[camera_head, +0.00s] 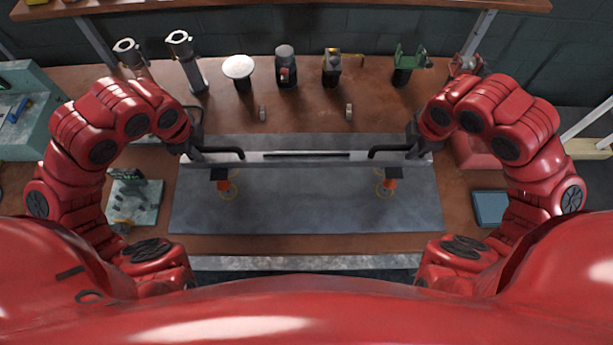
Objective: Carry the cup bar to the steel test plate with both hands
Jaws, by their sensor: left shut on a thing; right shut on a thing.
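The cup bar (305,160) is a long pale bar with a dark slot along its middle and a black bent handle near each end. Two orange-red cups, a left cup (223,185) and a right cup (389,185), show on its near side. The bar lies level across the rear part of the grey steel test plate (305,205) in the picture. I cannot tell whether the cups touch the plate. My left gripper (200,152) is shut on the bar's left handle, and my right gripper (411,151) is shut on its right handle. The fingertips are hard to make out.
Several tools and stands, including a white-topped stand (238,68) and a green-topped one (404,62), line the back of the brown table. A small fixture (134,198) sits left of the plate, and a blue pad (490,208) right of it. The plate's front is clear.

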